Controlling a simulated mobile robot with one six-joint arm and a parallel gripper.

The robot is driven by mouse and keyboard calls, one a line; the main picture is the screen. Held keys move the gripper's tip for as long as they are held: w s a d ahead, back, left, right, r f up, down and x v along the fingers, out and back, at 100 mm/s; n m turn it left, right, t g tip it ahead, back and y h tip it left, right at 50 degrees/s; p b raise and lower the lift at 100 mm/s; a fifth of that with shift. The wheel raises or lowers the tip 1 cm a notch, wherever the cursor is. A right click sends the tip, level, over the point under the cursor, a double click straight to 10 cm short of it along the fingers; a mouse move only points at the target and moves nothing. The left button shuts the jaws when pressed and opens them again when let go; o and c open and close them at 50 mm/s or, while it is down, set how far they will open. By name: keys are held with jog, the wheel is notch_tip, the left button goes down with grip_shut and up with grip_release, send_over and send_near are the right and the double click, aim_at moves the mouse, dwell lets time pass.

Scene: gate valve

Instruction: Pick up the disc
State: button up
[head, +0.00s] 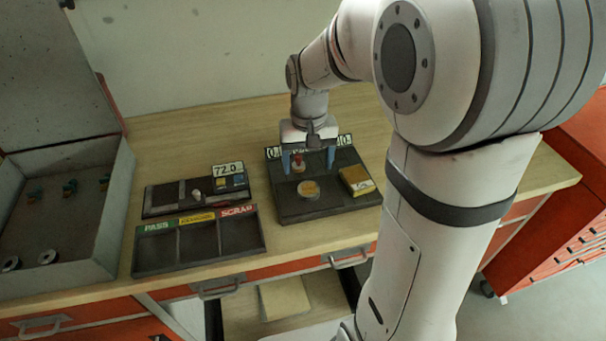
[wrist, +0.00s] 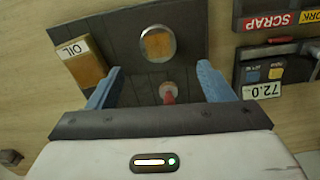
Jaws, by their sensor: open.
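A round disc (head: 308,190) with a silvery rim and an amber-tan face lies on a dark fixture plate (head: 290,212) on the bench. In the wrist view the disc (wrist: 157,43) lies beyond the fingertips, roughly centred between them. My gripper (head: 308,166) is open and empty above the plate, pointing down, with blue fingers spread. In the wrist view my gripper (wrist: 160,72) frames a small red-tipped piece (wrist: 167,93), which stands on the plate between the fingers and apart from them. The arm hides part of the number signs behind.
A yellow box marked OIL (head: 357,180) stands on the plate's right side. To the left are a gauge reading 72.0 (head: 228,171) and a sorting tray (head: 199,255) marked PASS and SCRAP. A grey open case (head: 100,235) stands far left. An open drawer (head: 240,318) projects in front.

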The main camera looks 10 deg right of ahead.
aim_at(309, 188)
jog(key=f, duration=0.2)
jog(key=f+p, duration=0.1)
jog(key=f, duration=0.4)
jog(key=shift+s+f, duration=0.15)
jog(key=shift+s, duration=0.15)
jog(key=shift+d, duration=0.1)
jog(key=c, duration=1.3)
